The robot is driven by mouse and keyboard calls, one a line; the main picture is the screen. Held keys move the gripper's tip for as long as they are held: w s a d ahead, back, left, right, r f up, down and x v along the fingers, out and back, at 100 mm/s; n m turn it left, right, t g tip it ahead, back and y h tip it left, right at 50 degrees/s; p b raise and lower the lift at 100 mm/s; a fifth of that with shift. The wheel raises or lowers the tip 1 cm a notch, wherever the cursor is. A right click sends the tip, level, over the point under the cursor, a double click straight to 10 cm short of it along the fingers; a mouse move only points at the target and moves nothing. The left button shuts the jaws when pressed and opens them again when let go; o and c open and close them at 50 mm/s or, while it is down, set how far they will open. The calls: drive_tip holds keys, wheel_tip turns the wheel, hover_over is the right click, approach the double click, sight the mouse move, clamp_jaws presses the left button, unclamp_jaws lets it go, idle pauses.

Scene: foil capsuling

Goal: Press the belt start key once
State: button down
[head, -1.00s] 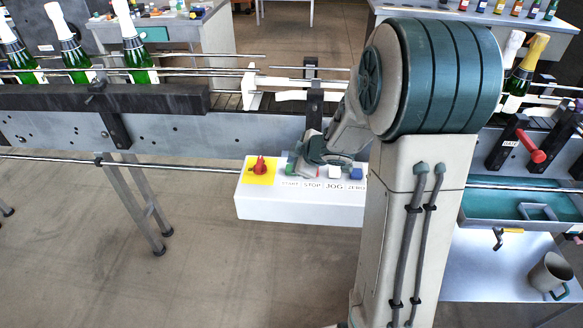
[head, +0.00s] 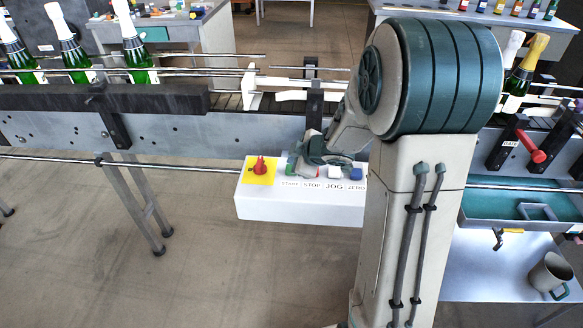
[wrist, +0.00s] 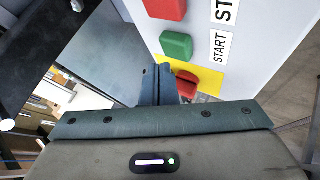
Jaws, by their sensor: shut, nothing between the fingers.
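The green start key (wrist: 176,45) sits on the white control box (head: 300,206), beside the printed START label (wrist: 220,48). My gripper (wrist: 157,70) is shut and empty. In the wrist view its fingertips are just below and left of the green key. I cannot tell whether they touch it. In the head view my gripper (head: 294,170) is low over the box top at the START label and hides most of the green key.
The red stop key (wrist: 165,8) is beside the start key. A red knob (head: 260,166) on a yellow plate is on its other side. White and blue keys (head: 356,174) are farther right. The conveyor (head: 200,128) with green bottles (head: 76,60) runs behind the box.

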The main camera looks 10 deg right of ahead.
drive_tip(key=shift+f, duration=0.45)
